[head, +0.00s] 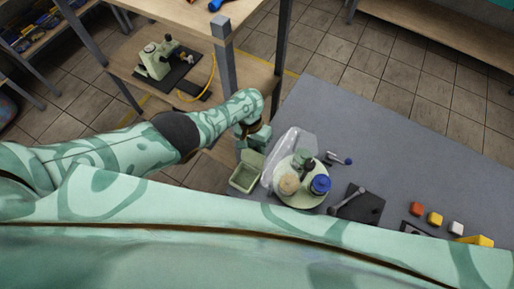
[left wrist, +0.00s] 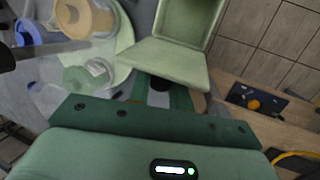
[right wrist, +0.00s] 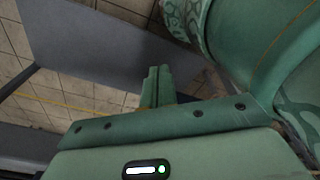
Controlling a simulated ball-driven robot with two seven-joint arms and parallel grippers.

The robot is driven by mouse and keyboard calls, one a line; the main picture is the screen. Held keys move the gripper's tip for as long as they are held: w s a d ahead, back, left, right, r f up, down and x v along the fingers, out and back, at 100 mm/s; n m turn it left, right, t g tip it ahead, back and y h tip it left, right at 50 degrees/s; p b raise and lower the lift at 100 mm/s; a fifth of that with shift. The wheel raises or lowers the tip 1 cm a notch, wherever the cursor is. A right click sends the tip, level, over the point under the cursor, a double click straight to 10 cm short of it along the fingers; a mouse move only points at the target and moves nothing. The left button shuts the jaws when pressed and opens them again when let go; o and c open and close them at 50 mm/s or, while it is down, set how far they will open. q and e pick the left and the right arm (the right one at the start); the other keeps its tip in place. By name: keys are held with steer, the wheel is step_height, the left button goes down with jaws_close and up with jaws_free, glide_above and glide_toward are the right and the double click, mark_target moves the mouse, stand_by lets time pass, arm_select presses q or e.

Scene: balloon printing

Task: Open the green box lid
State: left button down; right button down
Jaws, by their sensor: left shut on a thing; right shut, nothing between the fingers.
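The green box (head: 243,178) stands at the left edge of the grey table, its hollow inside facing up. Its lid (left wrist: 163,62) is raised from the box (left wrist: 190,18) and joins it along one edge in the left wrist view. My left gripper (head: 252,134) is at the lid's far side in the head view. In the left wrist view the left gripper (left wrist: 162,92) is shut on the lid's outer edge, the fingertips partly hidden by it. My right gripper (right wrist: 157,84) is shut and empty in the right wrist view, away from the box.
A round pale green tray (head: 300,202) beside the box holds a blue-capped jar (head: 320,185), a tan jar (head: 289,184) and a green jar (head: 302,158). A clear plastic sheet (head: 284,150) lies close by. A dark mat (head: 370,208) and small coloured blocks lie farther right.

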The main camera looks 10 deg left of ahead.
arm_select(q)
steer(key=shift+s+f, duration=0.1)
steer(key=shift+f, duration=0.05)
steer(key=c, duration=1.4)
jaws_free()
steer(key=shift+o, duration=0.5)
arm_select(e)
steer(key=shift+d, duration=0.3)
arm_select(q)
steer(key=p+v, duration=0.8)
steer(key=v, duration=0.4)
arm_select(e)
step_height(320, 180, up, 8)
arm_select(q)
steer(key=shift+d, duration=0.15)
arm_select(e)
steer(key=shift+w, duration=0.1)
